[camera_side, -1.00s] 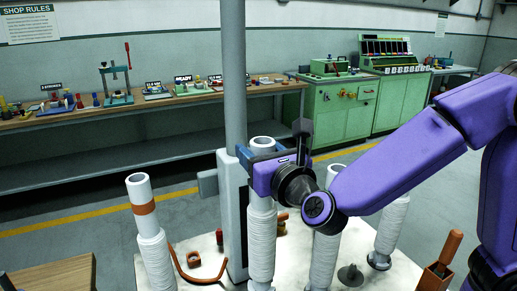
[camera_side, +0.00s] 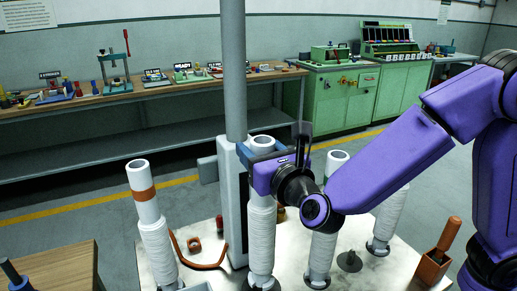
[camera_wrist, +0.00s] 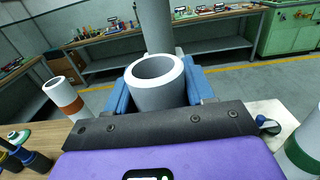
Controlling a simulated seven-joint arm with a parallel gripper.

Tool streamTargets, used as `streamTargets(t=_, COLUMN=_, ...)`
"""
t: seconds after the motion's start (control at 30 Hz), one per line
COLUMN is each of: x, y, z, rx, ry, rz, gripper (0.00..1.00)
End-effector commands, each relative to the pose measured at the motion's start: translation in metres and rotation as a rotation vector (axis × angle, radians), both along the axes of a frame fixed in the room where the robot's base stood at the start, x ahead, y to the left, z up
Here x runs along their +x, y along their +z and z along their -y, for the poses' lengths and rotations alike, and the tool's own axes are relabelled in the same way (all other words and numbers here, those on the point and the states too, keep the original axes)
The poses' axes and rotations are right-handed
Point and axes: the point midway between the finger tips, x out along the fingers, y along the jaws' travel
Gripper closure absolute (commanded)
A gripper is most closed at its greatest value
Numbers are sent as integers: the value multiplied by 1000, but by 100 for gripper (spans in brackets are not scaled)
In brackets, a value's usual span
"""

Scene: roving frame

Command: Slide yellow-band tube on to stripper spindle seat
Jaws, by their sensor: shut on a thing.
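My gripper (camera_side: 268,165) is shut on a white tube (camera_side: 262,143) with a thick white wound body, held upright beside the grey post. In the wrist view, the tube's open rim (camera_wrist: 156,72) stands between my gripper's blue jaws (camera_wrist: 158,95). The jaws hide the part where a band would be, so I cannot tell its colour. The tube's lower end is near the white tabletop; I cannot tell whether it rests on a seat. A small dark fitting (camera_side: 349,261) stands empty on the tabletop to the right. I cannot tell which part is the stripper spindle seat.
An orange-banded tube (camera_side: 141,185) stands at left. Two more wound tubes (camera_side: 322,255) (camera_side: 388,225) stand at right, behind my arm. A grey post (camera_side: 234,70) rises close behind the held tube. An orange-handled tool (camera_side: 441,245) sits in a holder at the right edge.

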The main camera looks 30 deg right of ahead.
Motion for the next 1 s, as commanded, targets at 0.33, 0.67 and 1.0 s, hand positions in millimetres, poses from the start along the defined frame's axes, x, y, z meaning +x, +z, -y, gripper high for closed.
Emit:
streamTargets(t=0.33, x=0, y=1, z=0, rx=1, ry=0, rz=1, gripper=100)
streamTargets(t=0.67, x=0, y=-5, z=0, rx=0, ry=0, rz=0, gripper=100)
streamTargets(t=1.0, x=0, y=-12, z=0, rx=2, ry=0, rz=2, gripper=100)
